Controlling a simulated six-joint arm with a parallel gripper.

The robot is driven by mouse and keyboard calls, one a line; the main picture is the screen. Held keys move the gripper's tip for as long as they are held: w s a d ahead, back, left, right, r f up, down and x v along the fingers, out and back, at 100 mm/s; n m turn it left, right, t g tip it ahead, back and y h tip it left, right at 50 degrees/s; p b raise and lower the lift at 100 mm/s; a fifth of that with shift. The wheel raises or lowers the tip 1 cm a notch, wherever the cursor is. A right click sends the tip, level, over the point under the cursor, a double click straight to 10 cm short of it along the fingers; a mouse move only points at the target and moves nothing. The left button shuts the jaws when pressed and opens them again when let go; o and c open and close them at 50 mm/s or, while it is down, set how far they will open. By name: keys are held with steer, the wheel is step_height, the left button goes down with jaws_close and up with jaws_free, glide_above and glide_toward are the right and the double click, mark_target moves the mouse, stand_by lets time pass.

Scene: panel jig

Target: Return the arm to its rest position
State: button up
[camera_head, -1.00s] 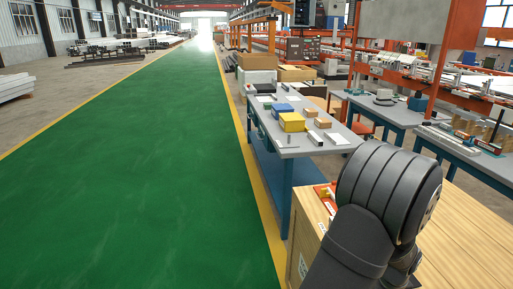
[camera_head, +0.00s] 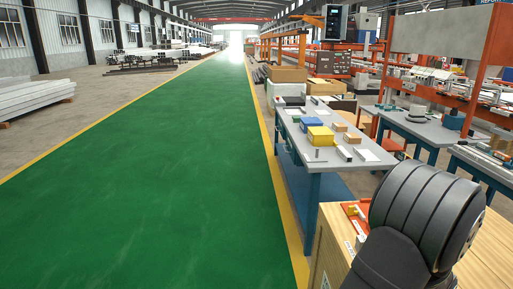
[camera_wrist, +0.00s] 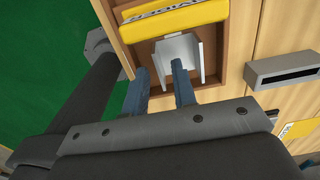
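My arm's dark, ribbed joint fills the bottom right of the head view, over a wooden surface (camera_head: 485,262). My gripper (camera_wrist: 160,74) shows only in the wrist view. Its two blue-grey fingers stand apart with a gap between them, and I see nothing held. Beyond the fingertips, a pale grey bracket (camera_wrist: 177,52) sits in a brown wooden tray (camera_wrist: 225,50), partly overlapped in the picture by the right finger. I cannot tell whether they touch.
A yellow labelled bar (camera_wrist: 175,20) lies at the tray's far side. A grey slotted block (camera_wrist: 285,70) is to its right. In the head view, a grey-topped workbench (camera_head: 338,160) holds blue and yellow boxes. The green aisle (camera_head: 170,190) at left is clear.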

steer(key=shift+f, duration=0.9)
step_height(320, 180, up, 12)
step_height(320, 180, down, 12)
steer(key=shift+f, duration=0.15)
steer(key=r, duration=0.5)
steer(key=shift+s+r, duration=0.15)
steer(key=shift+s, duration=0.1)
steer(key=s+r, duration=0.7)
steer(key=s, duration=0.4)
steer(key=w+d+f, duration=0.1)
steer(key=w+d, duration=0.3)
steer(key=d, duration=0.8)
steer(key=w+d+f, duration=0.1)
steer(key=w+d, duration=0.3)
steer(key=d, duration=0.9)
steer(key=shift+d+f+n, duration=0.15)
steer(key=shift+f+n, duration=0.15)
steer(key=shift+n, duration=0.1)
steer(key=shift+s+r, duration=0.1)
steer(key=shift+s, duration=0.1)
